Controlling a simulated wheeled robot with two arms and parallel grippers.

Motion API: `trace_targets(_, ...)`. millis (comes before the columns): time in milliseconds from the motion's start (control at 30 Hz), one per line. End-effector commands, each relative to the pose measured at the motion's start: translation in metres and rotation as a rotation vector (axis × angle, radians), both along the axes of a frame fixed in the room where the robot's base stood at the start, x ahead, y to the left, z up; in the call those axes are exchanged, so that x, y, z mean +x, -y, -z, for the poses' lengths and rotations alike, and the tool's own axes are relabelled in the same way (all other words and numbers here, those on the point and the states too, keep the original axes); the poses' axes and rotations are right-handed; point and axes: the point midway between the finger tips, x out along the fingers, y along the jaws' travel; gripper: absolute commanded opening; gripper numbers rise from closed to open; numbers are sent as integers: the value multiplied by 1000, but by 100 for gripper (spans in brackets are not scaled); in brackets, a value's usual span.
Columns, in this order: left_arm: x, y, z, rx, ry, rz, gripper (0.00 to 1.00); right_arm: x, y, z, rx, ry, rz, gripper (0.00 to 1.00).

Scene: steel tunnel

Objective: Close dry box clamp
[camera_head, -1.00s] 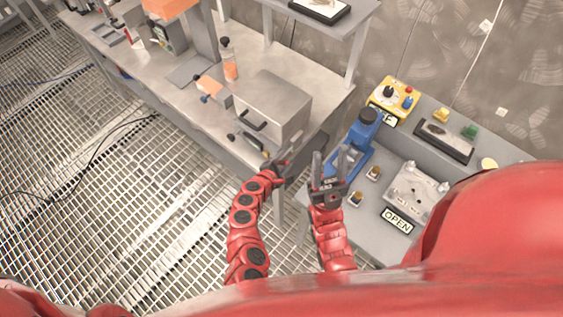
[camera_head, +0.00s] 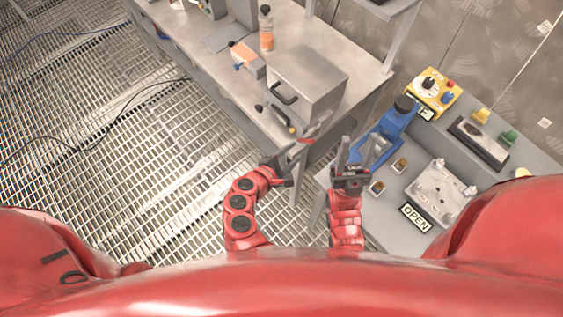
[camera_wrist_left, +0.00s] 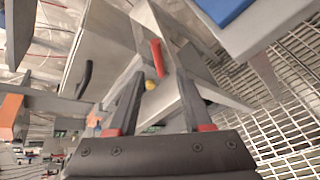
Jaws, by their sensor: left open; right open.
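The grey metal dry box (camera_head: 308,78) with a dark handle stands on the workbench, and part of it shows at the left in the left wrist view (camera_wrist_left: 95,45). A red piece (camera_head: 307,141), apparently the clamp lever, shows near its lower front corner. In the left wrist view this red lever (camera_wrist_left: 157,52) stands beyond the fingertips, between their lines. My left gripper (camera_head: 285,154) is open and empty, just short of the lever; its fingers (camera_wrist_left: 160,74) look apart from it. My right gripper (camera_head: 356,150) is open and empty beside the blue device.
A grey console at the right holds a blue device (camera_head: 385,135), a yellow control box (camera_head: 433,92), a clear-topped plate (camera_head: 441,190) and an OPEN sign (camera_head: 415,217). An orange-labelled bottle (camera_head: 266,30) stands behind the box. Grated floor (camera_head: 120,150) lies open at the left.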

Motion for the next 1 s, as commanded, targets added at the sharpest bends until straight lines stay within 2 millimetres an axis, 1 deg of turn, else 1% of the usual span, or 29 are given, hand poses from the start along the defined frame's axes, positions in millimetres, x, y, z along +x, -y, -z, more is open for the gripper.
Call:
trace_targets(100, -13, -12, -7, 2, 2, -3, 50, 0, 0, 4, 0, 0, 0, 47)
trace_targets(300, -29, -26, -18, 2, 1, -3, 50, 0, 0, 5, 0, 0, 0, 47)
trace_targets(500, -35, -30, -22, -2, 1, 0, 50, 0, 0, 5, 0, 0, 0, 47)
trace_targets(733, -35, -31, -22, -1, 1, 0, 50, 0, 0, 5, 0, 0, 0, 47)
trace_targets(767, -35, -31, -22, 0, 1, -1, 50, 0, 0, 5, 0, 0, 0, 45)
trace_targets(800, -35, -31, -21, 1, 1, -1, 50, 0, 0, 6, 1, -1, 0, 38)
trace_targets(867, -33, -34, -16, 17, 7, -9, 50, 1, 2, 9, 9, -5, -2, 27)
trace_targets(900, -30, -38, -9, 44, 14, -21, 50, 3, 5, 12, 23, -14, -5, 20)
trace_targets(967, -23, -48, 7, 106, 34, -48, 50, 7, 12, 22, 56, -36, -16, 9)
trace_targets(1000, -16, -58, 21, 168, 56, -75, 50, 10, 20, 30, 88, -53, -25, 2)
